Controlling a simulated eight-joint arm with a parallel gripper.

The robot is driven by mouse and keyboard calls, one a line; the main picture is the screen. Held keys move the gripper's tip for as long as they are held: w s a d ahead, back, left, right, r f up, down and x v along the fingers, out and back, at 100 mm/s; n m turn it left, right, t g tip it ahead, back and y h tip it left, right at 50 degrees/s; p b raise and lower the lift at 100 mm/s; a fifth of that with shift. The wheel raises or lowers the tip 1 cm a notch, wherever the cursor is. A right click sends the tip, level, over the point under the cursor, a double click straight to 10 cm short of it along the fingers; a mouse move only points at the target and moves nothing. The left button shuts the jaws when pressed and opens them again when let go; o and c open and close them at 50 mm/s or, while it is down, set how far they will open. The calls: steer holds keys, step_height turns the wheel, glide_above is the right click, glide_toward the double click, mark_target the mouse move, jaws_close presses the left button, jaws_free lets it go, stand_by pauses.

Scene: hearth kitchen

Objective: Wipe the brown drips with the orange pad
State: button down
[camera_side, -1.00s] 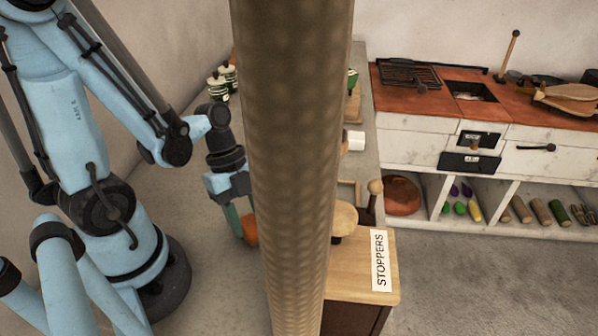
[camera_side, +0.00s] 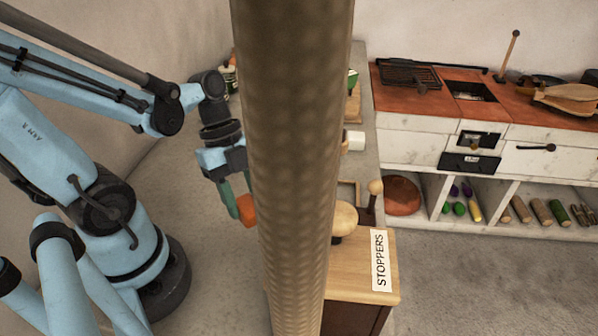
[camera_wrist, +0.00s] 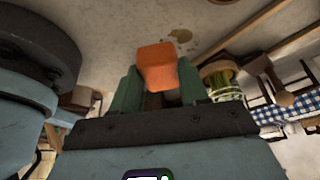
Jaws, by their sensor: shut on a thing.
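The orange pad (camera_wrist: 158,66) is held between the green fingers of my gripper (camera_wrist: 155,88) in the wrist view. In the side view the pad (camera_side: 247,210) shows at the tips of my gripper (camera_side: 236,203), partly hidden by the thick post. A brown drip mark (camera_wrist: 181,35) lies on the pale surface just beyond the pad in the wrist view, with fainter spots near it. The pad looks apart from the mark. The drips are not visible in the side view.
A thick post (camera_side: 293,160) blocks the middle of the side view. A wooden box labelled STOPPERS (camera_side: 345,270) stands right of it. In the wrist view, a glass container with green contents (camera_wrist: 220,78) and a round-headed wooden stopper (camera_wrist: 272,80) are close on the right.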

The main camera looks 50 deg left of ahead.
steer(key=shift+r, duration=0.4)
steer(key=shift+r, duration=1.5)
